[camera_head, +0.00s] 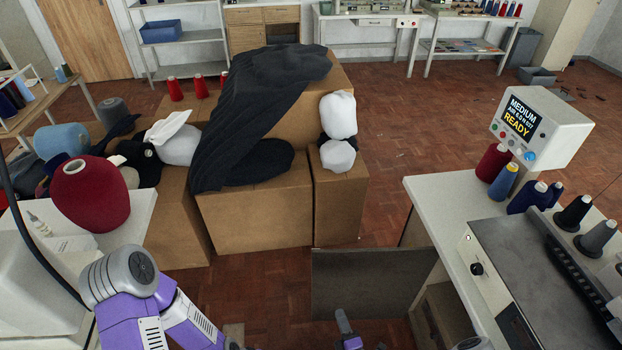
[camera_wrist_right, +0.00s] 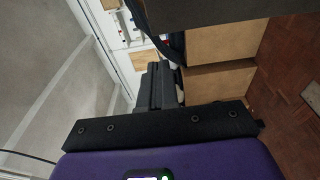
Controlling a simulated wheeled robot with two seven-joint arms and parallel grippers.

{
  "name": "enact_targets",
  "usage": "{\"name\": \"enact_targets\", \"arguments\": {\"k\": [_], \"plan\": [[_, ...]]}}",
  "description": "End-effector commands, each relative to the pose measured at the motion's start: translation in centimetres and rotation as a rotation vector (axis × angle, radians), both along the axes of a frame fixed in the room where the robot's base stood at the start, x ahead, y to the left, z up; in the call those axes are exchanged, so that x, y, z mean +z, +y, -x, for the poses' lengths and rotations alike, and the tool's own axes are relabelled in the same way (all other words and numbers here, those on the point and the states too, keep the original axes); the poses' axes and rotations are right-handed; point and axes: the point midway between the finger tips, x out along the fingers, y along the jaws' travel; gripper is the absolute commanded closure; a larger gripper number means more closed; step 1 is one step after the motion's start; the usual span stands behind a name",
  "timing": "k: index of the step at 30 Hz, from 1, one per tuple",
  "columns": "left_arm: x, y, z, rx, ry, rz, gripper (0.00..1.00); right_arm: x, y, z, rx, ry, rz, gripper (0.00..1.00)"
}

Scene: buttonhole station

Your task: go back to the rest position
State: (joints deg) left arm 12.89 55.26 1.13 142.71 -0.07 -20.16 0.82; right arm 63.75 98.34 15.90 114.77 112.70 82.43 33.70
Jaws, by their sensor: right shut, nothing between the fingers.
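My right gripper (camera_head: 344,322) shows only as a small grey and purple piece at the bottom edge of the head view. In the right wrist view its dark fingers (camera_wrist_right: 157,85) are together, with nothing held between them. My left arm, purple with a grey joint, comes in at the lower left of the head view. Its gripper is out of the picture.
Cardboard boxes (camera_head: 255,222) with dark cloth (camera_head: 262,95) stand ahead. A dark panel (camera_head: 370,282) is just beyond my right gripper. The machine table (camera_head: 440,205) with a display reading READY (camera_head: 545,130) is at right. A red yarn cone (camera_head: 92,195) is at left. Floor behind is clear.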

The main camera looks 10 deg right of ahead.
Motion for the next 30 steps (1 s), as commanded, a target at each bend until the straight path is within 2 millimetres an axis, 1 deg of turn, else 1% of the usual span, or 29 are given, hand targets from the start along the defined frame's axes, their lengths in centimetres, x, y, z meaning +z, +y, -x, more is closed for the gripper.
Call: {"name": "enact_targets", "arguments": {"k": [2,4,5,8,9,11,12,14,15,17,18,20,21,23,24,26,27,28,30], "plan": [[0.0,0.0,0.0,0.0,0.0,0.0,0.57,0.1,0.2,0.0,0.012,-0.004,0.003,1.0],[0.0,0.0,0.0,0.0,0.0,0.0,0.57,0.7,1.2,0.1,0.069,-0.022,0.021,1.0],[0.0,0.0,0.0,0.0,0.0,0.0,0.57,1.1,2.1,0.2,0.114,-0.036,0.035,1.0],[0.0,0.0,0.0,0.0,0.0,0.0,0.57,3.1,6.3,1.6,0.358,-0.115,0.124,1.0],[0.0,0.0,0.0,0.0,0.0,0.0,0.57,4.1,8.4,2.9,0.492,-0.164,0.179,1.0],[0.0,0.0,0.0,0.0,0.0,0.0,0.57,5.2,11.4,5.6,0.71,-0.251,0.281,1.0],[0.0,0.0,0.0,0.0,0.0,0.0,0.57,5.7,13.0,7.8,0.857,-0.317,0.359,1.0],[0.0,0.0,0.0,0.0,0.0,0.0,0.57,6.0,14.5,11.3,1.067,-0.424,0.482,1.0],[0.0,0.0,0.0,0.0,0.0,0.0,0.57,5.8,15.1,13.6,1.2,-0.502,0.571,1.0],[0.0,0.0,0.0,0.0,0.0,0.0,0.57,5.3,15.1,16.8,1.39,-0.627,0.709,1.0],[0.0,0.0,0.0,0.0,0.0,0.0,0.57,4.8,14.6,18.7,1.507,-0.719,0.807,1.0],[0.0,0.0,0.0,0.0,0.0,0.0,0.57,3.7,13.4,20.8,1.669,-0.864,0.963,1.0],[0.0,0.0,0.0,0.0,0.0,0.0,0.57,3.0,12.2,21.8,1.768,-0.969,1.072,1.0],[0.0,0.0,0.0,0.0,0.0,0.0,0.57,1.9,10.3,22.5,1.893,-1.138,1.243,1.0],[0.0,0.0,0.0,0.0,0.0,0.0,0.57,1.2,8.9,22.3,1.962,-1.258,1.363,1.0],[0.0,0.0,0.0,0.0,0.0,0.0,0.57,0.6,7.1,21.5,2.036,-1.445,1.544,1.0],[0.0,0.0,0.0,0.0,0.0,0.0,0.57,0.4,6.0,20.6,2.064,-1.571,1.663,1.0],[0.0,0.0,0.0,0.0,0.0,0.0,0.57,0.3,5.4,19.7,-2.021,1.62,-1.705,1.0],[0.0,0.0,0.0,0.0,0.0,0.0,0.57,0.5,4.5,17.7,-1.768,1.592,-1.654,1.0]]}}
